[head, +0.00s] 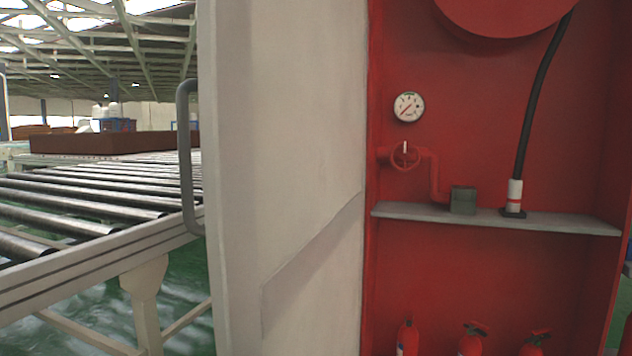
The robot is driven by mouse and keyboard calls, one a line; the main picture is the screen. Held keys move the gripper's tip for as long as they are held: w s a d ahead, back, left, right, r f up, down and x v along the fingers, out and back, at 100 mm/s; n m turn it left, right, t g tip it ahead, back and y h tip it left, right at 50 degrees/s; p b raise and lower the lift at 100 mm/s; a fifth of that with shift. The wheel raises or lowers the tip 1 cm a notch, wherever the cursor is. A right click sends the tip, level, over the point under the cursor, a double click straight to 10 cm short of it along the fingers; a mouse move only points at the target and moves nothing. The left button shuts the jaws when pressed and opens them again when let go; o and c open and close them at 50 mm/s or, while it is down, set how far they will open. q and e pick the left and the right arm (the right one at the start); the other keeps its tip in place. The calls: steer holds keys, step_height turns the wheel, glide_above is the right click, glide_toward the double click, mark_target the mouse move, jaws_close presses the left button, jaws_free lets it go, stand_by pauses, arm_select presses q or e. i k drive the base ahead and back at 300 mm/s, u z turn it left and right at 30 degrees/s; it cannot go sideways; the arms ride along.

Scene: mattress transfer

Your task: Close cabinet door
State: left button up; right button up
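A pale grey cabinet door (285,130) stands open at the centre of the head view, swung out from the left side of a red cabinet (480,110). A grey bar handle (184,160) shows at the door's left edge. Inside the cabinet are a pressure gauge (408,106), a red valve wheel (405,155), a black hose (534,100) and a grey shelf (560,223). Several red fire extinguishers stand at the bottom, such as one at the left (408,340). Neither gripper is in view.
A roller conveyor (90,205) on a pale frame runs along the left, close behind the door handle. A brown mattress-like block (90,143) lies on it further back. Green floor (185,290) shows below the conveyor.

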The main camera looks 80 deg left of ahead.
mark_target(280, 85)
steer(key=k, duration=1.55)
steer(key=u, duration=1.5)
steer(key=i, duration=1)
